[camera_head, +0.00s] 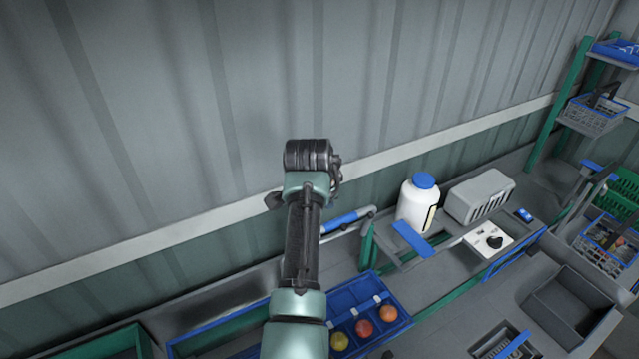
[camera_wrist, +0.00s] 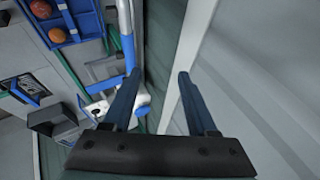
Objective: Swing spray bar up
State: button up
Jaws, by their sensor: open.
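A bar with a blue sleeve (camera_head: 343,222) and a grey end, likely the spray bar, lies low beside my arm in the head view, left of a white bottle. In the wrist view a grey and blue bar (camera_wrist: 128,48) runs down from the top edge, just left of my gripper's left finger. My gripper (camera_wrist: 160,76) is open, with nothing seen between its two fingers. The wall lies beyond them. In the head view my arm hides the fingers and perhaps part of the bar. I cannot tell whether a finger touches the bar.
A white bottle with a blue cap (camera_head: 418,202), a grey box (camera_head: 480,195) and a white panel with a black knob (camera_head: 489,238) stand to the right. The corrugated wall (camera_head: 150,120) is close behind my arm.

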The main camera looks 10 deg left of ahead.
jog(key=b+v, duration=0.4)
jog(key=v, duration=0.7)
jog(key=shift+s+r+b, duration=0.25)
jog(key=shift+b, duration=0.1)
jog(key=s+d+r+n+t+b, duration=0.1)
jog(key=d+r+n+t+b, duration=0.15)
jog(key=r+t, duration=0.25)
jog(key=s+d+r+n+t+b, duration=0.1)
jog(key=d+r+n+t+b, duration=0.1)
jog(key=r+n+t+b, duration=0.25)
jog(key=s+r+n+t+b, duration=0.2)
jog(key=s+r+t, duration=0.3)
jog(key=s, duration=0.5)
jog(key=s+d+r+n+t+b, duration=0.1)
jog(key=s+r+n+t+b, duration=0.1)
jog(key=s+r+t, duration=0.3)
jog(key=s+r+n, duration=0.1)
jog(key=s+r, duration=0.2)
jog(key=s, duration=0.1)
jog(key=shift+s+d+r, duration=0.35)
jog(key=shift+s+r, duration=0.15)
jog(key=shift+s, duration=0.1)
jog(key=shift+c, duration=0.6)
